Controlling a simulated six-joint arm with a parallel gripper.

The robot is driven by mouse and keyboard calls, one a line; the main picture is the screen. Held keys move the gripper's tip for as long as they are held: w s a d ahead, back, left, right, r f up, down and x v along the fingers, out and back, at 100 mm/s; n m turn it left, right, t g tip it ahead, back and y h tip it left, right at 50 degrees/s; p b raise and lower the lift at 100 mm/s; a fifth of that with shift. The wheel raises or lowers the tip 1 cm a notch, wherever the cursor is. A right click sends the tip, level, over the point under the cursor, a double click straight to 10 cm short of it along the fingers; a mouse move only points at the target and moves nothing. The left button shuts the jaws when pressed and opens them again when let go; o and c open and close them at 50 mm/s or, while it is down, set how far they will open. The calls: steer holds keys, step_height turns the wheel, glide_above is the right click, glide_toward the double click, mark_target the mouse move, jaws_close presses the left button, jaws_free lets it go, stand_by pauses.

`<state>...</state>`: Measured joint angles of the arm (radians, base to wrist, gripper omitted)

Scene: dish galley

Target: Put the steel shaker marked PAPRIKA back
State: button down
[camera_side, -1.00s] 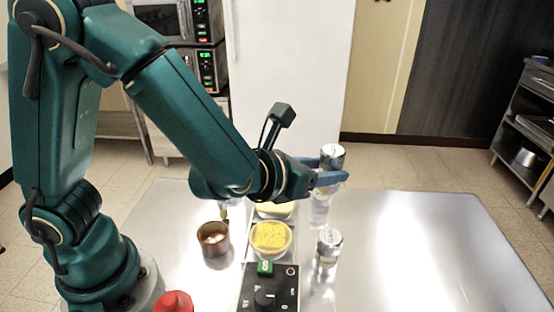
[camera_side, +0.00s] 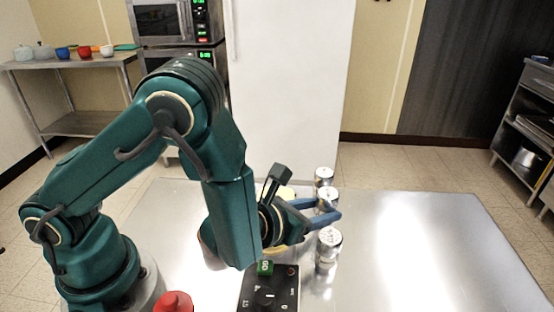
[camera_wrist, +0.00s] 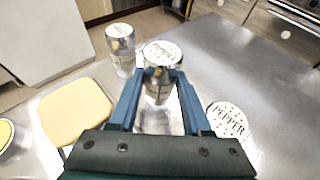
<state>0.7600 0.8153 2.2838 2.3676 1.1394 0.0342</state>
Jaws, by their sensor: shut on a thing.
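My gripper (camera_side: 325,208) is shut on a steel shaker (camera_side: 327,194), the middle one of a row of three. In the wrist view the blue fingers clasp this shaker (camera_wrist: 161,65) from both sides. It looks upright; its lid lettering is too small to read surely. I cannot tell whether its base touches the table. Another steel shaker (camera_side: 324,175) stands just behind it, also in the wrist view (camera_wrist: 121,48). A shaker marked PEPPER (camera_wrist: 228,120) stands nearer the camera, at the front of the row (camera_side: 329,243) in the side view.
A pale yellow-topped container (camera_wrist: 76,108) lies left of the fingers in the wrist view. The steel table (camera_side: 420,245) is clear to the right.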

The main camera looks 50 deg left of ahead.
steer(key=shift+f, duration=0.65)
steer(key=shift+f, duration=0.2)
steer(key=c, duration=0.6)
jaws_free()
steer(key=shift+r, duration=0.15)
steer(key=shift+s+r, duration=0.1)
steer(key=shift+s, duration=0.15)
steer(key=shift+v, duration=3.55)
